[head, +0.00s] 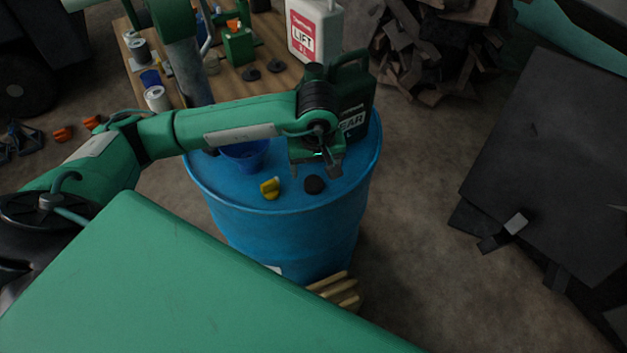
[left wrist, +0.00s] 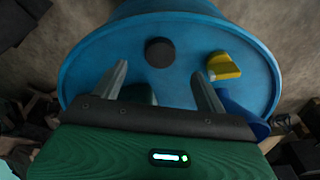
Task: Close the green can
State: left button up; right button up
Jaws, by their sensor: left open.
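The dark green can (head: 352,108) with a handle and white lettering stands on the blue drum (head: 225,195), partly behind my left wrist. Its opening is hidden. A round black cap (head: 314,184) lies on the drum top in front of the can; it also shows in the left wrist view (left wrist: 159,52). My left gripper (head: 317,171) hangs over the drum between can and cap, pointing down, its fingers apart and empty. In the left wrist view the cap appears beyond the gap between the fingertips (left wrist: 162,76), and a dark green patch between the fingers may be the can. My right gripper is out of view.
On the drum, a yellow piece (head: 269,188) lies left of the cap, and a blue funnel-like container (head: 246,155) sits farther left. Behind stands a wooden bench (head: 290,72) with a white jug (head: 315,28) and several cans. Scrap wood (head: 440,50) is piled at the back.

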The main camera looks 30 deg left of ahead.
aim_at(314, 183)
pick_arm(q)
jog(key=shift+w+f, duration=0.1)
jog(key=shift+f, duration=0.75)
jog(key=shift+a+f+p, duration=0.15)
jog(key=shift+f+p, duration=0.45)
jog(key=f, duration=0.1)
jog(key=f+p, duration=0.1)
jog(key=f, duration=0.1)
jog(key=shift+w+a+f, duration=0.1)
jog(key=shift+w+a, duration=0.1)
jog(key=shift+w, duration=0.05)
jog(key=shift+w+f, duration=0.1)
jog(key=shift+f, duration=0.3)
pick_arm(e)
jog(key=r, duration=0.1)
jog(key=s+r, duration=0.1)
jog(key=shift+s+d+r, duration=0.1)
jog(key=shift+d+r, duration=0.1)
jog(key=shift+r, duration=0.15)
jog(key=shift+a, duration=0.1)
pick_arm(q)
jog(key=shift+c, duration=1)
jog(key=c, duration=0.8)
